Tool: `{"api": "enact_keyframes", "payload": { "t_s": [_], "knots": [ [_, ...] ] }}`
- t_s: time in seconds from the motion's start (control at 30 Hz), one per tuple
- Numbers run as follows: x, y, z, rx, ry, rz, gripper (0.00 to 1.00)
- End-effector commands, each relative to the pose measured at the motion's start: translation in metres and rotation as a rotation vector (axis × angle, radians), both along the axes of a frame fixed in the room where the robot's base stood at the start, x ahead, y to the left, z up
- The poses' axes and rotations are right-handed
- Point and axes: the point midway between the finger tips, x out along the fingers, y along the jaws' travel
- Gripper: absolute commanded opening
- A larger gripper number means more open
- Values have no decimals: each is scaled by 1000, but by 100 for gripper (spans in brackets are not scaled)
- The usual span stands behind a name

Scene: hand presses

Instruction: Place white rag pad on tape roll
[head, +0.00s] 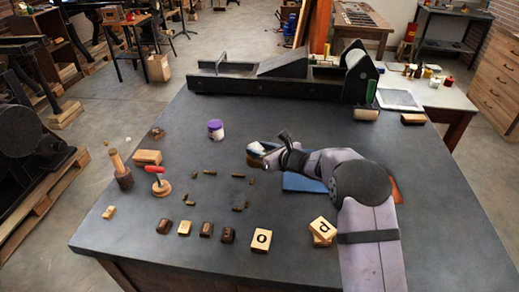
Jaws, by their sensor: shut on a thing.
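My gripper (266,151) is over the middle of the dark table, reaching left from the arm at the right. It is shut on the white rag pad (256,146), a small pale piece at the fingertips. A small tan-brown thing (253,161) shows just below the pad and may be the tape roll. It is too small and too covered to be sure, and I cannot tell whether the pad touches it.
A white jar with a purple lid (216,129) stands to the left. A long black press (275,82) spans the back. A blue sheet (302,183) lies beneath the arm.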

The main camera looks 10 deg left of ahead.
Motion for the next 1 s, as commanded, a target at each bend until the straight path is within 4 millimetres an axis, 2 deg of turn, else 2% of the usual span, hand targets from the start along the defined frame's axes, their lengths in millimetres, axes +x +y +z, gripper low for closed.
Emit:
{"api": "enact_keyframes", "payload": {
  "t_s": [0.23, 0.27, 0.3, 0.33, 0.8, 1.0],
  "knots": [
    [0, 0, -4, 0, 0, 0, 14],
    [0, 0, -3, 0, 0, 0, 40],
    [0, 0, -3, 0, 0, 0, 50],
    [0, 0, -3, 0, 0, 0, 54],
    [0, 0, 3, 0, 0, 0, 54],
    [-14, -15, 8, 0, -1, -1, 54]
  ]
}}
